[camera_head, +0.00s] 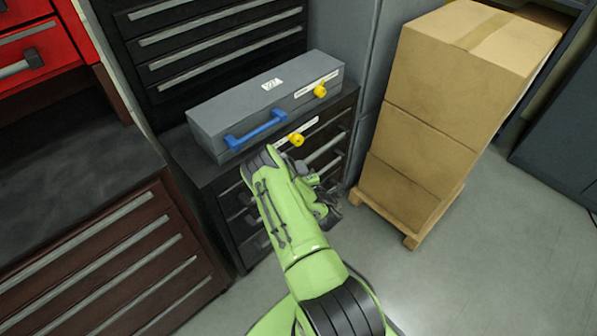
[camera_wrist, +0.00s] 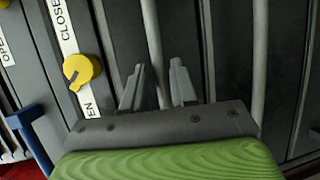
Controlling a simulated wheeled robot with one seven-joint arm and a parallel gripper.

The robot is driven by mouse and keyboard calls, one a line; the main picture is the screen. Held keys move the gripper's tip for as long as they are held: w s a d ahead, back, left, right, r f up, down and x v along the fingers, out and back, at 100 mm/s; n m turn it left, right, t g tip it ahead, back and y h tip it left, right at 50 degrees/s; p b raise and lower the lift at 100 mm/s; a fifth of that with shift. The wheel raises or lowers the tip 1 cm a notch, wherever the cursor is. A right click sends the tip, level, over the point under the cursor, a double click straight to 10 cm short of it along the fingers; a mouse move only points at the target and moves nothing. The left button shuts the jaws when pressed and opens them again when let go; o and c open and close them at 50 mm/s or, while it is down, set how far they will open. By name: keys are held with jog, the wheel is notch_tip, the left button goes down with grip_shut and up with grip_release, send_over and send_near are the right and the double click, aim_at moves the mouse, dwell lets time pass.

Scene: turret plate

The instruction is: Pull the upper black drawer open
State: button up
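The black drawer cabinet (camera_head: 232,205) stands under a grey case, and its drawers look shut. Its upper front has a label strip and a yellow knob (camera_head: 296,139), which also shows at the left of the wrist view (camera_wrist: 82,70). Long grey bar handles (camera_wrist: 153,40) cross the drawer fronts. My gripper (camera_wrist: 157,85) is open, with one finger on either side of a bar handle. The handle's end between the fingers is partly hidden by the gripper body. I cannot tell whether the fingers touch it. In the head view my arm hides the fingertips and part of the drawer fronts.
The grey case (camera_head: 262,100) with a blue handle (camera_head: 256,130) sits on the cabinet. Stacked cardboard boxes (camera_head: 430,110) on a pallet (camera_head: 412,240) stand close at the right. A brown drawer unit (camera_head: 120,265) is at the left. Floor (camera_head: 490,260) is clear in front right.

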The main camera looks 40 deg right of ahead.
jog(key=shift+x, duration=1.3)
grip_shut()
jog(key=shift+s, duration=0.1)
